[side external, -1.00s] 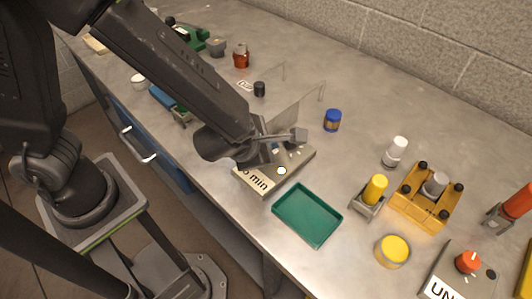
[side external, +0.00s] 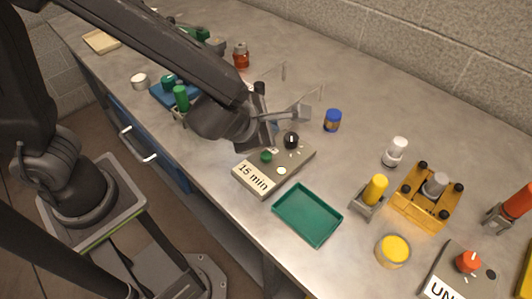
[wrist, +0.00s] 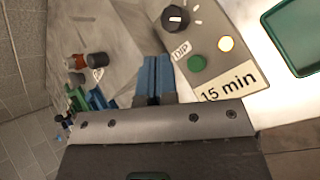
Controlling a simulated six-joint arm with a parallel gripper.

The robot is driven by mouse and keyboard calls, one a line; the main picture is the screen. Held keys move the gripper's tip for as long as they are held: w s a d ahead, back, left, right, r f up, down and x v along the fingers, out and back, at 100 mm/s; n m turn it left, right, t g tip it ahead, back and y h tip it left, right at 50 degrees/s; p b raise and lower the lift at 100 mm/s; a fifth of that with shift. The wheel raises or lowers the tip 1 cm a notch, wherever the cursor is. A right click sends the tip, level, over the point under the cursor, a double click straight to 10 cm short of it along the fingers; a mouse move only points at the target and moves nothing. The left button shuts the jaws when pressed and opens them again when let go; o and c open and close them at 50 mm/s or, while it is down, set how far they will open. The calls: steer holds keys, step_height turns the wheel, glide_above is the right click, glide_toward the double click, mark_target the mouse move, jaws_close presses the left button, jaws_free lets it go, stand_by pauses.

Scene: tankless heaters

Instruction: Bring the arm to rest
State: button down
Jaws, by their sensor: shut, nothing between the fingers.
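The box has a black knob (side external: 291,140), a green button (side external: 266,156) and a pale round button (side external: 282,171). In the wrist view the box is to the right of the fingers, with the knob (wrist: 175,18) near its "DIP" label. The fingers appear apart from the box.
A green tray (side external: 308,215) lies in front of the box. A yellow bottle in a holder (side external: 374,190), a yellow rack (side external: 425,200) and a blue-capped jar (side external: 333,120) stand to the right. Bottles stand at the back left.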

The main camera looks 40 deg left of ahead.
steer(key=s+a+r+n+g+y, duration=0.1)
steer(key=s+a+r+n, duration=0.2)
steer(key=a+n, duration=0.55)
steer(key=s+a+r+n+g+y, duration=0.1)
steer(key=s+a+r+n, duration=0.2)
steer(key=n, duration=1)
steer(key=s+a+r+n+h, duration=0.1)
steer(key=s+n, duration=0.3)
steer(key=n, duration=0.7)
steer(key=s+a+r+n+g+h, duration=0.1)
steer(key=s+r+n+h, duration=0.1)
steer(key=n, duration=0.9)
steer(key=shift+s+r+g, duration=0.3)
steer(key=shift+s+r, duration=0.55)
steer(key=shift+r, duration=0.4)
stand_by(2.4)
